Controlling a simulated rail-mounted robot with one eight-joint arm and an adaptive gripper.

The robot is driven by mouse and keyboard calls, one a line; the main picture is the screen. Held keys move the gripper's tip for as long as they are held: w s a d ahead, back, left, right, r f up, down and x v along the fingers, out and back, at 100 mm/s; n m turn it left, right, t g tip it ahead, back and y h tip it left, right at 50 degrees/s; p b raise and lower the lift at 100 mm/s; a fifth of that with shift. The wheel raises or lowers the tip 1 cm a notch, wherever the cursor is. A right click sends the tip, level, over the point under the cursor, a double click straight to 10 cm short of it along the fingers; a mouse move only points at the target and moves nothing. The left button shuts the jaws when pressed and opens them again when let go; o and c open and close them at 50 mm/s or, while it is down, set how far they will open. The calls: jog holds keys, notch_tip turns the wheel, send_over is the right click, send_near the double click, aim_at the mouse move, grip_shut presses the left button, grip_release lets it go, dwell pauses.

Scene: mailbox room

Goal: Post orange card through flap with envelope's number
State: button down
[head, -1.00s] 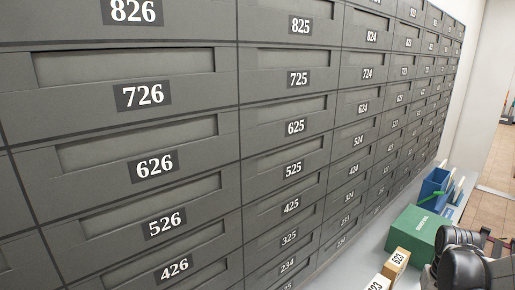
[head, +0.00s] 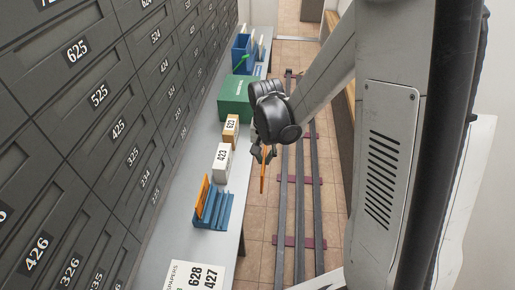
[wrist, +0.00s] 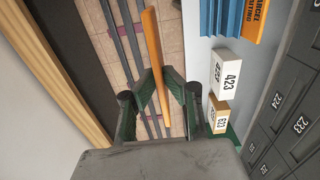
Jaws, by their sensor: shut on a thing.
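My gripper (head: 263,152) hangs over the rails to the right of the shelf. It is shut on a thin orange card (head: 263,184), which points down. In the wrist view the orange card (wrist: 153,50) shows nearly edge-on between the fingers of my gripper (wrist: 160,82). Dark grey mailbox flaps with white number plates fill the left of the head view, among them 625 (head: 77,50), 525 (head: 100,95) and 426 (head: 37,251). No envelope can be made out for certain.
On the grey shelf (head: 228,243) stand a blue rack (head: 214,212) with an orange card (head: 203,192), a white box 423 (head: 221,158), a brown box 623 (head: 231,128), a green box (head: 236,98) and a blue bin (head: 243,55). A printed sheet (head: 197,276) shows 628 and 427.

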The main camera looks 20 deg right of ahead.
jog(key=s+r+m+p, duration=1.1)
jog(key=s+r+m, duration=0.2)
jog(key=s+r, duration=0.3)
jog(key=shift+a, duration=0.15)
